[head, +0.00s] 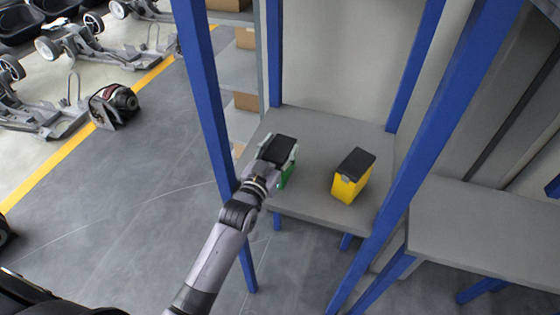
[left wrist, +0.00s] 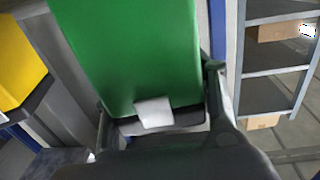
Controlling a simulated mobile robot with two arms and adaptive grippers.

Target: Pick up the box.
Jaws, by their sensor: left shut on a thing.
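A green box with a black lid (head: 286,180) is at the left side of the grey shelf between blue posts. My left gripper (head: 279,158) is shut on it, with fingers on either side near the lid. In the left wrist view the green box (left wrist: 130,50) fills the middle, with a white patch near its dark lid, between the fingers of my left gripper (left wrist: 160,108). I cannot tell whether its bottom touches the shelf. A yellow box with a black lid (head: 348,190) stands apart to its right. My right gripper is not in view.
The grey shelf (head: 318,146) has blue posts (head: 207,90) close to my left arm and at its other corners. Another grey shelf (head: 490,235) is at the right. Cardboard boxes (head: 246,101) sit on a rack behind. Car chassis (head: 85,45) stand beyond a yellow floor line.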

